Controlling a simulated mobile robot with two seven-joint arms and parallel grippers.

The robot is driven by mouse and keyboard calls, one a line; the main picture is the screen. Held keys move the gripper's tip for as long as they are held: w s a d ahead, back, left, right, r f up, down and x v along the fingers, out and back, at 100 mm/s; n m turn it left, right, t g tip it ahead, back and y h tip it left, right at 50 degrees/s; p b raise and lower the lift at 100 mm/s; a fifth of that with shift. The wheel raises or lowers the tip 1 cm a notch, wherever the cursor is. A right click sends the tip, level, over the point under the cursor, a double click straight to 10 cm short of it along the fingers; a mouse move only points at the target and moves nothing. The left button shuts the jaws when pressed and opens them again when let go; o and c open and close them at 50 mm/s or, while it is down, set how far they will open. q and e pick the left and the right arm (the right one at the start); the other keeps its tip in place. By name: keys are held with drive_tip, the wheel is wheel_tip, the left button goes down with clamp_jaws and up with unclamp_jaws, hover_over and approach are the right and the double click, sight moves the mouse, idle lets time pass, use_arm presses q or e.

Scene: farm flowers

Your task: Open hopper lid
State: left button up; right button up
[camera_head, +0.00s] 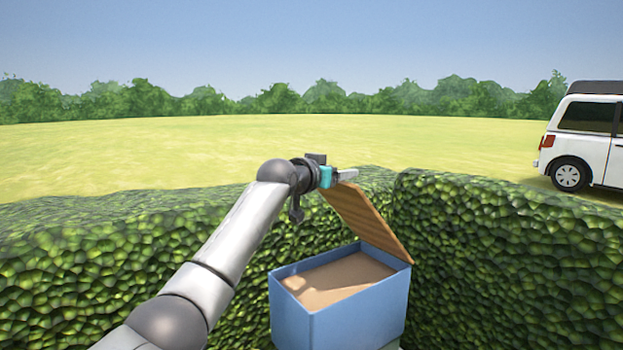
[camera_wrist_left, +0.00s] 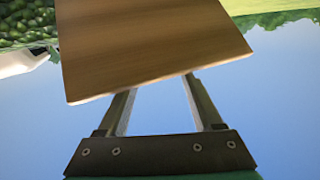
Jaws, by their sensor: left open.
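The hopper (camera_head: 345,318) is a blue open-topped box with brown material (camera_head: 340,278) inside. Its wooden lid (camera_head: 370,222) stands raised and tilted, joined along the box's right side, with its free edge up at the left. My left gripper (camera_head: 347,174) is at the lid's upper free edge. In the left wrist view the two fingers of my left gripper (camera_wrist_left: 160,100) are apart with empty space between them, and the lid (camera_wrist_left: 150,45) lies across their tips. Whether the fingers touch the lid is hard to tell. My right gripper is not in view.
Green hedges (camera_head: 480,260) stand close behind and to the right of the hopper, with another stretch (camera_head: 80,270) at the left. A white van (camera_head: 590,140) is parked on the grass at the far right. Open air lies above the lid.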

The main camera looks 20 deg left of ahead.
use_arm(q)
drive_tip(key=b+v, duration=0.3)
drive_tip(key=v, duration=0.8)
drive_tip(key=shift+f, duration=0.1)
idle(0.5)
